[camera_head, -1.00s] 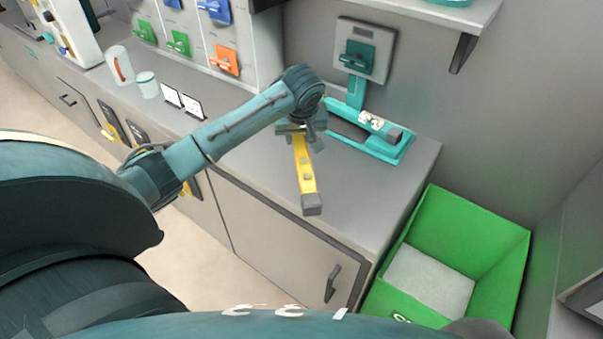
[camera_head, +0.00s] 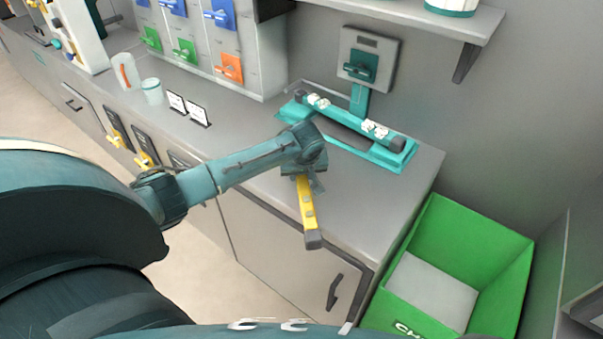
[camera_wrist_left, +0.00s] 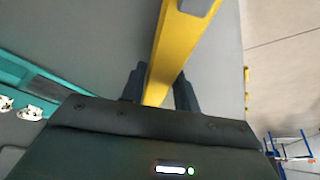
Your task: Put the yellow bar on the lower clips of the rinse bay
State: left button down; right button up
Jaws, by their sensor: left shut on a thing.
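My left gripper (camera_head: 303,178) is shut on the yellow bar (camera_head: 307,207) and holds it over the counter's front edge. The bar has a dark grey end cap that points toward the lower part of the head view. In the left wrist view the yellow bar (camera_wrist_left: 176,50) runs up from between the two dark fingers (camera_wrist_left: 158,88). My right gripper is out of view.
A teal stand (camera_head: 360,100) with a dark bar and white pieces is at the back of the counter (camera_head: 375,195). A green bin (camera_head: 480,225) stands right of the counter. Blue, green and orange hooks (camera_head: 230,66) are on the back panel. A shelf (camera_head: 420,14) overhangs at upper right.

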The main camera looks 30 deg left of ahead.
pick_arm(q)
jog(key=c, duration=1.5)
grip_release()
jog(key=shift+f, duration=0.15)
jog(key=o, duration=0.5)
jog(key=shift+c, duration=0.2)
